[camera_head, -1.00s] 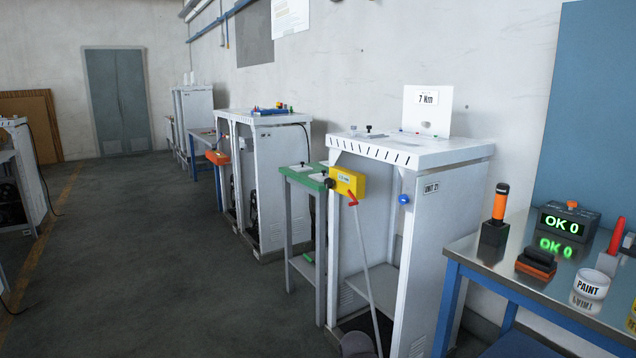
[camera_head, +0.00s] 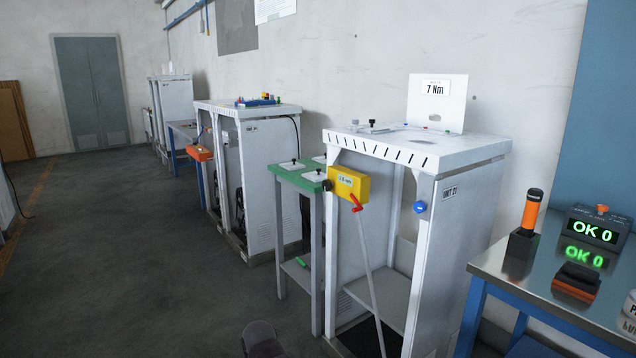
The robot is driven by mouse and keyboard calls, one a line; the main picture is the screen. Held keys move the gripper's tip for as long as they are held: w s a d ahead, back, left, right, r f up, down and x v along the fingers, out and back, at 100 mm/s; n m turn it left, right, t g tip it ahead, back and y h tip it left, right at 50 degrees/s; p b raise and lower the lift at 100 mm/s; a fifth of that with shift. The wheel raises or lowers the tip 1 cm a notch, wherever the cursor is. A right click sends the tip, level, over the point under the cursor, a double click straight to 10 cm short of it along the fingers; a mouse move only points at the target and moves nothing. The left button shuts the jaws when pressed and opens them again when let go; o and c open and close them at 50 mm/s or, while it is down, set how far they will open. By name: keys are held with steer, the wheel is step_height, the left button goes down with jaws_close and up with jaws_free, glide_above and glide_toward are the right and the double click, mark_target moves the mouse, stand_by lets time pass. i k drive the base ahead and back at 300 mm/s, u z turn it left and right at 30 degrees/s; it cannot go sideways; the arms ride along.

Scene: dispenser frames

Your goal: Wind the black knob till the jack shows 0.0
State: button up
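The jack is a yellow box (camera_head: 349,186) at the front left corner of the white unit, with a small pale readout on its face. The readout ends in "mm", but its digits are too small to read surely. A black knob (camera_head: 327,185) sits at the box's left side, close to the green-topped stand. A red crank handle (camera_head: 356,203) with a long pale rod hangs below the box. A dark rounded part at the bottom edge looks like part of my arm. My gripper is not in view, and nothing visible touches the knob.
The white unit (camera_head: 447,230) has a blue button and a "7 Nm" sign (camera_head: 435,89). A narrow green-topped stand (camera_head: 283,176) adjoins its left. A steel bench (camera_head: 497,262) at right holds an orange-handled tool (camera_head: 526,222) and an "OK 0" display (camera_head: 592,232). Open floor (camera_head: 130,270) lies left.

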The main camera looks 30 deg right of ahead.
mark_target(327, 184)
steer(key=z, duration=0.35)
steer(key=i, duration=1.05)
steer(key=z, duration=0.55)
